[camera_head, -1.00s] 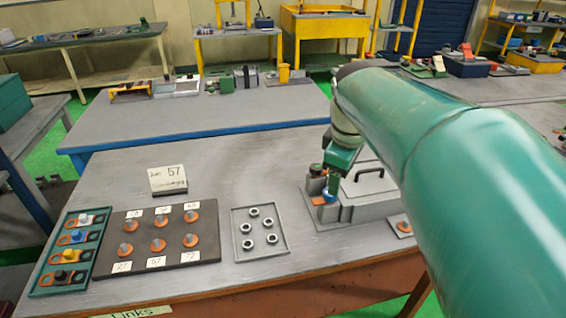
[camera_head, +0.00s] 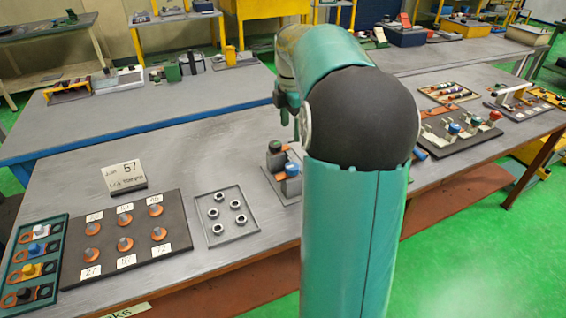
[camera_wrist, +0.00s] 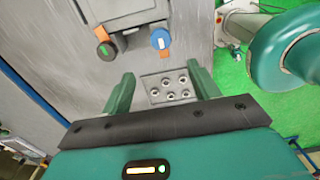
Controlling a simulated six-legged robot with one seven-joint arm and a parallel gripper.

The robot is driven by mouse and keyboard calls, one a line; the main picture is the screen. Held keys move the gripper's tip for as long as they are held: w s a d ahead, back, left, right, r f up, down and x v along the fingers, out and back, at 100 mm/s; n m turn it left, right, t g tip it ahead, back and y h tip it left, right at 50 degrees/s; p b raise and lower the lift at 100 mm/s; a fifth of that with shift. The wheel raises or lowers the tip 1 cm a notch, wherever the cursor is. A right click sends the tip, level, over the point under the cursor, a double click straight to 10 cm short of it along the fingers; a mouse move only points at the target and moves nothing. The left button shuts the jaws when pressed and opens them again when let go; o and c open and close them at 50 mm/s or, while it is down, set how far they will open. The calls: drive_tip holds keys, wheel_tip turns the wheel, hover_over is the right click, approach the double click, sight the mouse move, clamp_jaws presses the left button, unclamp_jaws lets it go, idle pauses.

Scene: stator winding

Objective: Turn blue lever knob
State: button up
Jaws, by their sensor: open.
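A blue rotary knob (camera_head: 291,168) and a dark knob (camera_head: 275,150) stand on a unit on the table, left of my arm. In the wrist view the blue knob (camera_wrist: 160,39), with a white mark and an orange part below, is ahead of my gripper. The dark knob (camera_wrist: 105,50) has a green mark. A panel (camera_head: 460,133) at right in the head view carries several levers, one with a blue knob (camera_head: 453,129) and another with a red knob. My gripper (camera_wrist: 161,86) is open and empty, apart from the knobs. My arm hides most of the unit in the head view.
A tray of nuts (camera_head: 227,216) lies left of the knobs; it shows between my fingers in the wrist view. A dark board (camera_head: 108,262) with orange-based pegs and a green rack (camera_head: 32,292) lie further left. Other parts (camera_head: 450,92) lie behind the lever panel.

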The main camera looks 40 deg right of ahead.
sight(292, 166)
drive_tip(key=f, duration=1.3)
drive_tip(key=shift+s+d, duration=0.2)
drive_tip(key=c, duration=1)
